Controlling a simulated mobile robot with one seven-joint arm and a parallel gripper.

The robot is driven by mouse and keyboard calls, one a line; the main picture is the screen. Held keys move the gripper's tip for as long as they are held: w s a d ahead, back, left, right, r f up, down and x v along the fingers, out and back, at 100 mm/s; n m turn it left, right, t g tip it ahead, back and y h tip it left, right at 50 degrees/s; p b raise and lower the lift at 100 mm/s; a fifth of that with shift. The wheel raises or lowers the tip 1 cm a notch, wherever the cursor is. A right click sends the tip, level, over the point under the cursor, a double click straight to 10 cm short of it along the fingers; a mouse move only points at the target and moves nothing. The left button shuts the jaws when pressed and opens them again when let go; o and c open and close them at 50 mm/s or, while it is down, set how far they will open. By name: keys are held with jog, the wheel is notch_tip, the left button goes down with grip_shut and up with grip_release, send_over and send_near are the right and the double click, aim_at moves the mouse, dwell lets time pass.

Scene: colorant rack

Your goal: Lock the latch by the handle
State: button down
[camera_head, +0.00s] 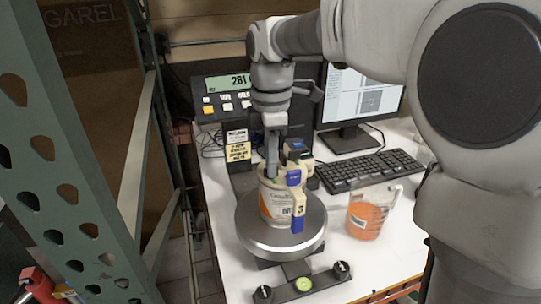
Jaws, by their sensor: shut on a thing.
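A cream container (274,206) with printed labels stands upright on the round metal plate of a scale (252,232). A tan handle (301,190) with blue parts runs down its right side, which I take to be the latch handle. My gripper (273,170) reaches down from above to the container's top, beside the handle. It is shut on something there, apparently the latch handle. The exact contact is small and partly hidden, and I cannot tell the latch's position.
A clear jug (367,216) with orange contents stands right of the scale. Behind are a keyboard (369,168), a monitor (362,104) and a scale display (226,94). A green perforated rack post (72,165) stands at left. White table is clear around the jug.

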jog(key=m+p, duration=0.1)
jog(key=m, duration=0.3)
jog(key=shift+r+p, duration=0.1)
jog(key=shift+p, duration=0.3)
jog(key=m+p, duration=0.1)
jog(key=m, duration=0.3)
jog(key=m+p, duration=0.1)
jog(key=m, duration=0.5)
jog(key=shift+m+p, duration=0.35)
jog(key=shift+m, duration=0.05)
jog(key=c, duration=0.9)
grip_release()
jog(key=shift+c, duration=0.2)
notch_tip(320, 180, up, 17)
jog(key=p, duration=0.1)
jog(key=shift+r+p, duration=0.15)
jog(key=shift+p, duration=0.2)
